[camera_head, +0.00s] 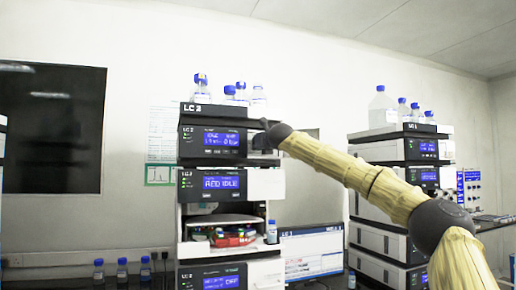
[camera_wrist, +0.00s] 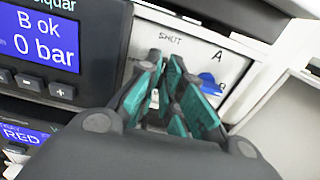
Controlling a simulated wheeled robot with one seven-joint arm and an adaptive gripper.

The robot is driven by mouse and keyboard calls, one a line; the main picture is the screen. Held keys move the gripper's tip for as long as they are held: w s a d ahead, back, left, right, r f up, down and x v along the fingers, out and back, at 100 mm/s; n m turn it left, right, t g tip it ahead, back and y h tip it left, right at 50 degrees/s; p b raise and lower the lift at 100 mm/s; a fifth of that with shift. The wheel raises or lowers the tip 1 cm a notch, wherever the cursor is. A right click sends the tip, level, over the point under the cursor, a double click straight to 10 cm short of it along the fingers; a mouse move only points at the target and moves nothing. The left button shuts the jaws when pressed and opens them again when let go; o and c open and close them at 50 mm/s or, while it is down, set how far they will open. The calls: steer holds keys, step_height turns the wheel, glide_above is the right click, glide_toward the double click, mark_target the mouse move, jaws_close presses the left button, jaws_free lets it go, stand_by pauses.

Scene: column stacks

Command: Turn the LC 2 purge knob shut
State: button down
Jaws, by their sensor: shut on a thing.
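The LC 2 stack (camera_head: 211,112) stands left of centre in the head view. My gripper (camera_head: 264,138) is at the right side of its top pump module, where its own wrist covers the knob area. In the wrist view the teal-padded fingers (camera_wrist: 167,92) point at a pale panel (camera_wrist: 190,42) marked SHUT above, with A and B at the right. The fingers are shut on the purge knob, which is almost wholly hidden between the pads. A blue part (camera_wrist: 208,82) shows just right of the fingertips, partly behind the right finger. The knob's angle cannot be read.
The pump display (camera_wrist: 44,38) reads "B ok, 0 bar", left of the gripper. Blue-capped bottles (camera_head: 258,96) stand on top of the stack. An LC 1 stack (camera_head: 390,150) stands to the right, behind my arm. A monitor (camera_head: 312,252) sits between the stacks.

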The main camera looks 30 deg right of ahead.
stand_by(0.5)
steer(key=c, duration=1.6)
jaws_free()
steer(key=shift+s, duration=0.1)
steer(key=v, duration=1.1)
steer(key=shift+s, duration=0.4)
steer(key=shift+f, duration=0.1)
